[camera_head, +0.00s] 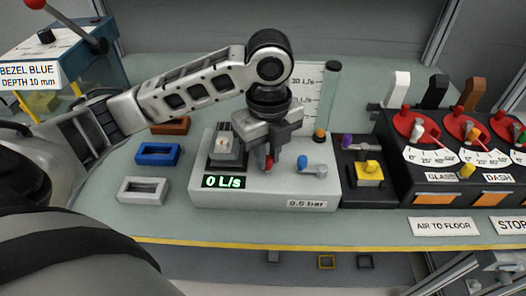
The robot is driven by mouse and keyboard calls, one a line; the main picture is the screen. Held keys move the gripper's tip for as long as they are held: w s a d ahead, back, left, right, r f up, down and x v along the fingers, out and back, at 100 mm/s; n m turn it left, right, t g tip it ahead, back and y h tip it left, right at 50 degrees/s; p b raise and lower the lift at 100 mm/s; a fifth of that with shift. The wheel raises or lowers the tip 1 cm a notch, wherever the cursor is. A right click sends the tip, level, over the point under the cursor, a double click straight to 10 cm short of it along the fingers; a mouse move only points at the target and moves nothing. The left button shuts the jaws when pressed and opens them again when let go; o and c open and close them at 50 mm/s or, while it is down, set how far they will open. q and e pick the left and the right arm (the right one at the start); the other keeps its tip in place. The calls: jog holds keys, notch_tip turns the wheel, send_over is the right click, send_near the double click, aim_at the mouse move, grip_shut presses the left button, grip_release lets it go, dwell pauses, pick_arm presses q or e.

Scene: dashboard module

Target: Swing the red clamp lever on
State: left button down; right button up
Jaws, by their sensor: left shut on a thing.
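The red clamp lever (269,162) shows as a small red piece on the pale grey test box (250,196), mostly hidden by my gripper. My left gripper (268,150) reaches down over the box from above and is shut on the red lever. A clamp block (226,150) sits on the box just left of the gripper. The display on the box reads 0 L/s (223,182), and a label at its front right reads 0.5 bar (307,204). My right gripper is not in view.
Blue (158,154), white (143,190) and brown (170,125) frames lie to the left. A purple-and-yellow fixture (368,172) and dark dial panel stand right. A clear tube (326,100) stands behind.

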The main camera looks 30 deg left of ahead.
pick_arm(q)
jog(key=n, duration=0.2)
jog(key=w+n, duration=0.1)
jog(key=shift+w+d+n, duration=0.15)
jog(key=shift+d+n, duration=0.25)
jog(key=n, duration=0.1)
jog(key=w+n, duration=0.1)
jog(key=shift+d+n, duration=0.2)
jog(key=shift+n, duration=0.1)
jog(key=w+n, duration=0.1)
jog(key=n, duration=0.2)
jog(key=shift+w+n, duration=0.2)
jog(key=shift+n, duration=0.1)
jog(key=shift+w+a+n, duration=0.2)
jog(key=shift+w+n, duration=0.25)
jog(key=shift+n, duration=0.75)
jog(key=shift+w+a+n, duration=0.15)
jog(key=shift+w+n, duration=0.3)
jog(key=shift+n, duration=0.75)
jog(key=c, duration=1.3)
grip_release()
jog(key=shift+c, duration=0.2)
notch_tip(320, 180, up, 16)
